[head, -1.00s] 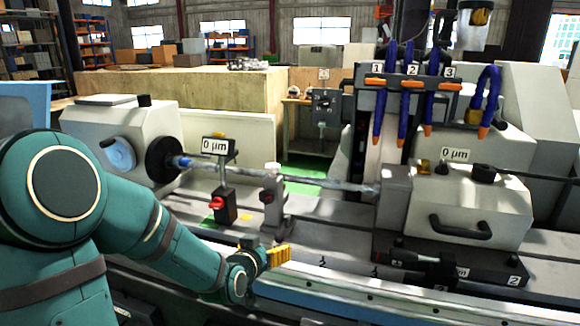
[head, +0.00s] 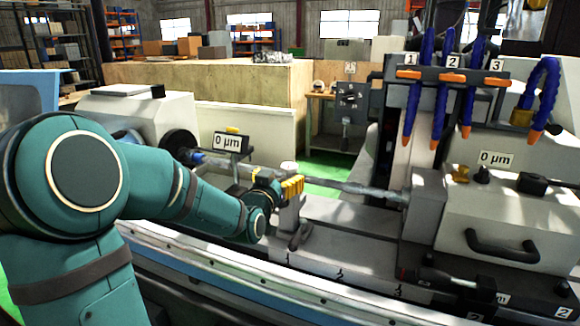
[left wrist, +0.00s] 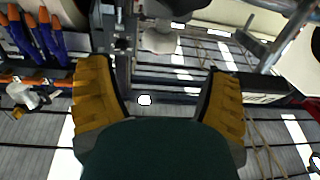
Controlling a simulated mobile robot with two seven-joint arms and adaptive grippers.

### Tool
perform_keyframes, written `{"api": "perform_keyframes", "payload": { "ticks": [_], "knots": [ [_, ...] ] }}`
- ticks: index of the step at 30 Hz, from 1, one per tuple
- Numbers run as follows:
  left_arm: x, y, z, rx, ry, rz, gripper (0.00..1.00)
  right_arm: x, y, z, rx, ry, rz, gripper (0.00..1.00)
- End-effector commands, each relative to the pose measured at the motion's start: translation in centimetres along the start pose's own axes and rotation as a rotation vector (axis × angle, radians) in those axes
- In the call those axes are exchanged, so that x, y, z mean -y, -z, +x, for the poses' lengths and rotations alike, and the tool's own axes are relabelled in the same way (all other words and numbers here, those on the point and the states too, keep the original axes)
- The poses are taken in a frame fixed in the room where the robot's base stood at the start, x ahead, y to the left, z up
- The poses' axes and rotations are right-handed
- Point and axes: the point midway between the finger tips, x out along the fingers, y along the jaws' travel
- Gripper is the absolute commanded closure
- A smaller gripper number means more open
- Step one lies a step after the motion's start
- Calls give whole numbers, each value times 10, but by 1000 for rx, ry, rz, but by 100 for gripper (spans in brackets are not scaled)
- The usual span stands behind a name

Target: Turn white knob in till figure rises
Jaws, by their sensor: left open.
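A steady rest (head: 290,212) stands on the machine bed and holds the long shaft (head: 345,187); its top end (head: 289,168) is white. My left gripper (head: 294,188), with yellow fingers, is in front of this rest and overlaps it in the head view. In the left wrist view the left gripper (left wrist: 157,70) is open and nothing is held. A small white shape (left wrist: 145,99) shows between its fingers; I cannot tell whether it is the white knob. A display (head: 228,142) behind my arm reads 0 µm. My right gripper is not in view.
A second 0 µm display (head: 495,159) stands on the tailstock (head: 511,220) at the right. Blue coolant hoses (head: 441,90) with orange tips hang above the shaft. The bed's front rail (head: 240,265) runs below my arm.

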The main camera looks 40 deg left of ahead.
Motion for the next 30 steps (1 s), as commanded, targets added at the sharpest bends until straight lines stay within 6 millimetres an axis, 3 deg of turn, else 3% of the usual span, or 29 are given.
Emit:
{"api": "perform_keyframes", "payload": {
  "ticks": [6,12,25,26,30],
  "knots": [
    [0,0,42,1,-1,1,21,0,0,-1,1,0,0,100],
    [0,0,66,0,-1,1,21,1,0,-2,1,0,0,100],
    [0,0,75,1,-1,0,21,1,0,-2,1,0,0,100],
    [0,0,75,1,0,0,27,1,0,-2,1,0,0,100],
    [0,0,74,1,-1,0,76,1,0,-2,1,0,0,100]
  ]
}}
